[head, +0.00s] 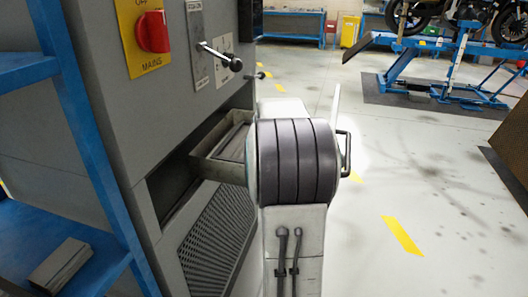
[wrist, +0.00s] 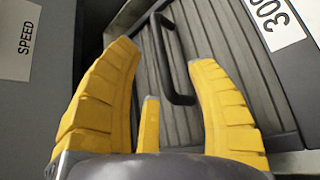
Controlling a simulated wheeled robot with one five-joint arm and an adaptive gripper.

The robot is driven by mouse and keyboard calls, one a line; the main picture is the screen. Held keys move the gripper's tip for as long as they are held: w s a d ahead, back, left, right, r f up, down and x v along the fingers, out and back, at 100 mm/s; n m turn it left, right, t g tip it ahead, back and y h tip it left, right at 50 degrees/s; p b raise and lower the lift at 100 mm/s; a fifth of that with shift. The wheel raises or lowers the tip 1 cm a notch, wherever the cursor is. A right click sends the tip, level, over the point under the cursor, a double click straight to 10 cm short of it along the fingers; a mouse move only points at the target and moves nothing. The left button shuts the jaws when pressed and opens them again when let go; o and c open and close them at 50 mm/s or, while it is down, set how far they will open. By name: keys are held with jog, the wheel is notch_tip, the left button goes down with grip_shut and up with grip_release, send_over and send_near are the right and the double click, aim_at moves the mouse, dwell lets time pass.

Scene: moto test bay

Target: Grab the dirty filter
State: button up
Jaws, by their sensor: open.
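A dark grey ribbed filter (wrist: 215,65) with a black bar handle (wrist: 168,60) fills much of the wrist view, set in a light grey frame. I take it to be the dirty filter. In the head view a metal tray (head: 218,166) sticks out of the cabinet slot, its right end hidden behind my arm. My gripper (wrist: 162,75) is open, with yellow fingers to the left and right of the handle in the picture and a short one below. I cannot tell whether any finger touches the handle. The gripper is hidden in the head view.
A grey cabinet (head: 115,100) with a red mains switch (head: 153,32) and a lever (head: 225,58) stands at left. A blue shelf (head: 100,262) holding a grey block (head: 60,266) is in front. Open floor (head: 440,200) lies right; a blue motorcycle lift (head: 440,60) stands behind.

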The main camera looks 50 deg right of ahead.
jog(key=shift+b+x, duration=1.4)
jog(key=shift+x, duration=1.1)
jog(key=shift+r, duration=0.15)
grip_shut()
jog(key=shift+r, duration=0.25)
